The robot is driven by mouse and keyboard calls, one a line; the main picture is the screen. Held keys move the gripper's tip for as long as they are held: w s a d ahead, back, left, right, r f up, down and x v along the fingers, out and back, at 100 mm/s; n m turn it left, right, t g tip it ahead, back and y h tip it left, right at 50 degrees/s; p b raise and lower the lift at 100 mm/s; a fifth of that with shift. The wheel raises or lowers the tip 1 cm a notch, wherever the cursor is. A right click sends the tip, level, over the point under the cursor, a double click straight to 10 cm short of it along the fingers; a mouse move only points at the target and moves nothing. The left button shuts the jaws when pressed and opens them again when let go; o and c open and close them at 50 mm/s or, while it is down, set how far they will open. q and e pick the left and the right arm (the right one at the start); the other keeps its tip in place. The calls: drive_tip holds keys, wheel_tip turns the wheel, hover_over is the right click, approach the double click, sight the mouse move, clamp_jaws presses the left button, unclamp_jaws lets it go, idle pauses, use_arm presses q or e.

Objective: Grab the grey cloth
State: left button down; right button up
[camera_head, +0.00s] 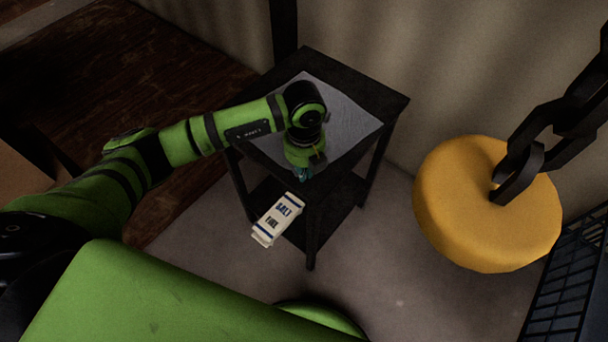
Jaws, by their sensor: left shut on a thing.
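The grey cloth (347,119) lies spread flat over the top of a small dark table in the camera_head view. One corner hangs at the table's front edge, where my left gripper (303,172) covers it. My left arm reaches in from the left across the table, and the gripper points down at that edge. It is shut on the grey cloth, though its fingertips are small and dark and the pinch itself is mostly hidden. A small teal patch shows at the fingertips. My right gripper is not in view.
The dark table (383,98) has a lower shelf. White packets with blue lettering (277,220) lie at that shelf's left edge. A yellow round weight (482,210) on a heavy black chain (570,115) is to the right. A black wire rack (570,285) stands lower right. Floor between is clear.

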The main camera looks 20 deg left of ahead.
use_arm(q)
drive_tip(key=shift+s+f, duration=0.3)
drive_tip(key=shift+s, duration=0.05)
wheel_tip(320, 180, up, 12)
drive_tip(key=p, duration=0.9)
drive_tip(key=shift+w, duration=0.25)
drive_tip(key=shift+r, duration=0.1)
